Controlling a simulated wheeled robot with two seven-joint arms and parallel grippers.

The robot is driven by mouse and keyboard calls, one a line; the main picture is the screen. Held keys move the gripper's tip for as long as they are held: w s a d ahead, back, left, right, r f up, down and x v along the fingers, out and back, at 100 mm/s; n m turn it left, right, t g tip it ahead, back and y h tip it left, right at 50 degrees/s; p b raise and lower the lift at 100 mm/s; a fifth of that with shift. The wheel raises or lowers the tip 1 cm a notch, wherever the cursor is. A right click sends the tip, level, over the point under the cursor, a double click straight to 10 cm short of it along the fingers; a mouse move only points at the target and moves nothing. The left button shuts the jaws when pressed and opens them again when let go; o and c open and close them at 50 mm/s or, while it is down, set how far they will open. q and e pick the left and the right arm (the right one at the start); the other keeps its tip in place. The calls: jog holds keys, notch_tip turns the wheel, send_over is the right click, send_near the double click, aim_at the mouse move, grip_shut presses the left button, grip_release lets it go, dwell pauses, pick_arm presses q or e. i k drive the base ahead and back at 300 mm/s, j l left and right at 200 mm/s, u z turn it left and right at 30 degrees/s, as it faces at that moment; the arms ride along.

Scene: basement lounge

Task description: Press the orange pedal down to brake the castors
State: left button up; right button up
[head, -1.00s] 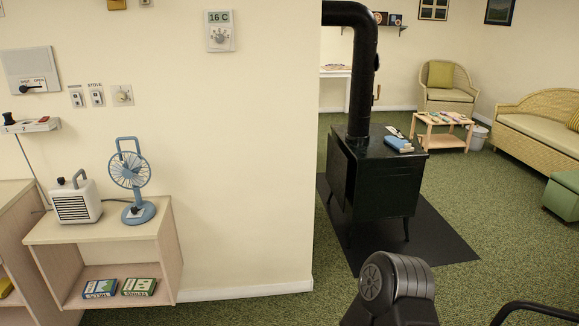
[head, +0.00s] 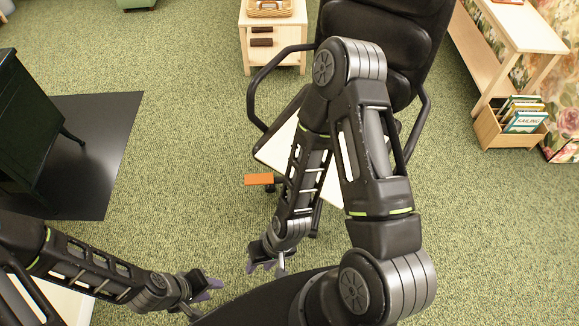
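The orange pedal (head: 258,180) shows in the head view as a small flat bar low at the left side of a black padded chair (head: 385,45). The castors are mostly hidden by my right arm; a dark part by the pedal may be one. My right gripper (head: 262,265) is below the pedal in the picture, apart from it, with its purple-grey fingertips spread and nothing between them. My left gripper (head: 208,290) is farther left and lower, its two fingertips apart and empty. My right arm covers much of the chair's front and base.
A black stove (head: 30,125) stands on a dark mat (head: 112,130) at left. A small wooden table (head: 272,50) is behind, a book crate (head: 512,130) at right. Green carpet left of the pedal is clear.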

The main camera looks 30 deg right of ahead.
aim_at(262, 179)
jog(key=i+j+z, duration=0.2)
jog(key=j+z, duration=0.25)
jog(key=j, duration=0.15)
jog(key=i+j+z, duration=0.1)
jog(key=j+z, duration=0.35)
jog(key=j, duration=0.15)
jog(key=j+z, duration=0.5)
jog(key=j, duration=0.15)
jog(key=i+l, duration=1.05)
jog(key=i+l+u, duration=0.1)
jog(key=u, duration=2.1)
jog(key=k, duration=0.05)
